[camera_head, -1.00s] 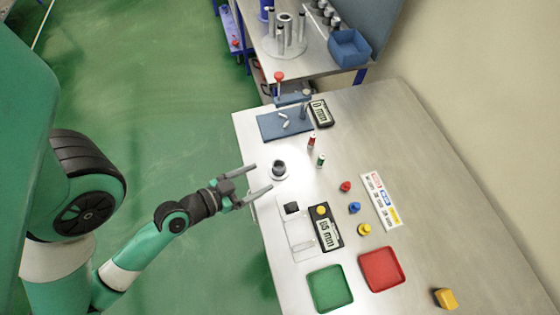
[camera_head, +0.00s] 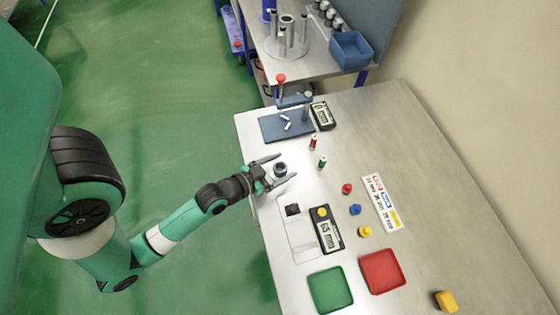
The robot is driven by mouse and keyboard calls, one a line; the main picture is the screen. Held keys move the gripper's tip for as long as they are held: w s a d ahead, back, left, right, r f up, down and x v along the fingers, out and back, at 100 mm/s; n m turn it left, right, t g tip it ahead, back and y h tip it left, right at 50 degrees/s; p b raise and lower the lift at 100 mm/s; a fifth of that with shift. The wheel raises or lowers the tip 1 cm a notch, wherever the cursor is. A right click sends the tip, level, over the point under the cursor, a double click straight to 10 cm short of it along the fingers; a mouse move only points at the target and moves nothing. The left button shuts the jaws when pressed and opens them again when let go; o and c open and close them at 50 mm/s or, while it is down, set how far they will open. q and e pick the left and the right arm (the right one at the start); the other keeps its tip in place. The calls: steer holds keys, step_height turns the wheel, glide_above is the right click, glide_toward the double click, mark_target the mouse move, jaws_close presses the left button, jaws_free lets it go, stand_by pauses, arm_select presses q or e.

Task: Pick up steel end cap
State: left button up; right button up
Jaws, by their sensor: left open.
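A small grey round piece, seemingly the steel end cap (camera_head: 280,169), stands on the near left part of the steel table. My left gripper (camera_head: 287,166) is open, with one finger on the far side of the piece and one on the near side. The piece lies between the fingers; I cannot tell whether they touch it. My right gripper is not in view.
A blue fixture plate (camera_head: 270,127) stands beyond, with a gauge (camera_head: 322,115) beside it. Red (camera_head: 313,143) and green (camera_head: 322,163) cylinders stand to the right. Nearer are another gauge (camera_head: 328,236), a green tray (camera_head: 329,290) and a red tray (camera_head: 383,272).

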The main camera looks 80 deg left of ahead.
arm_select(q)
steer(key=x, duration=0.2)
steer(key=shift+w+a+f, duration=0.15)
steer(key=shift+w, duration=0.2)
steer(key=shift+c, duration=0.3)
jaws_close()
